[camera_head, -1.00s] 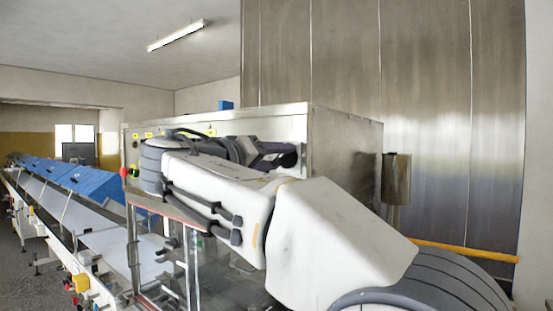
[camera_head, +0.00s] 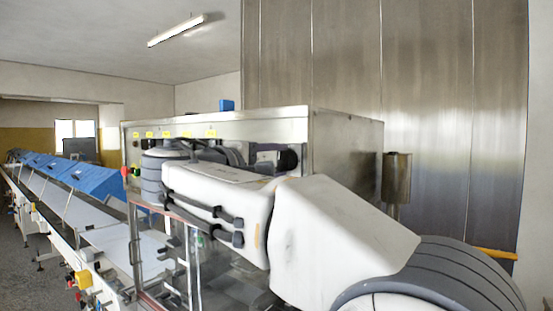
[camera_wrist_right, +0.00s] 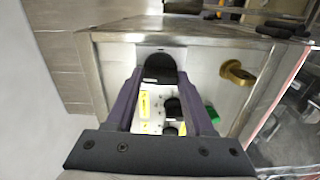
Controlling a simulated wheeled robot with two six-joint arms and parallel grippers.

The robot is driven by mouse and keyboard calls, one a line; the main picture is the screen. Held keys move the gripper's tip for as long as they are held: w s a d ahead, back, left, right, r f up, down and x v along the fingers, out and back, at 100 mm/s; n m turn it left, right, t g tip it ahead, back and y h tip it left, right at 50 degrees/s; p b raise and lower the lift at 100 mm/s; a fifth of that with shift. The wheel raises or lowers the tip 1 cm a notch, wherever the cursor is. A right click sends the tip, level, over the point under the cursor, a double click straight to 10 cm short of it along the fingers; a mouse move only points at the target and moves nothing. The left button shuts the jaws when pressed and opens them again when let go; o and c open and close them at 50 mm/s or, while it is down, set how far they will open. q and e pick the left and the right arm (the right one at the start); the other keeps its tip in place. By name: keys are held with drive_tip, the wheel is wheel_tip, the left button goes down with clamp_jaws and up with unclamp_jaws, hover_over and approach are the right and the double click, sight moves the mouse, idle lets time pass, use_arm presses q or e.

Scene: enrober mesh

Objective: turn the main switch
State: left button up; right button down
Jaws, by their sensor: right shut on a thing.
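The main switch is a black rotary knob (camera_wrist_right: 159,68) on the steel control panel. In the right wrist view it sits between the tips of my right gripper (camera_wrist_right: 161,78), which is shut on it. In the head view the knob (camera_head: 288,160) shows at the panel's right end. My right gripper (camera_head: 266,157) reaches it there, partly hidden behind my white and grey arm. Whether the knob has turned is hard to tell. My left gripper is not in view.
The machine's steel cabinet (camera_head: 345,150) carries yellow labels and small controls along its front. A brass fitting (camera_wrist_right: 237,73) and a green part (camera_wrist_right: 211,113) sit beside the fingers. A long conveyor with blue covers (camera_head: 95,178) runs off to the left. Tall metal panels stand behind.

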drive_tip(key=shift+n, duration=0.4)
drive_tip(key=shift+c, duration=1.4)
unclamp_jaws()
drive_tip(key=shift+a, duration=0.1)
drive_tip(key=b+v, duration=0.2)
drive_tip(key=v, duration=0.8)
drive_tip(key=shift+s+b, duration=0.15)
drive_tip(key=shift+b, duration=0.25)
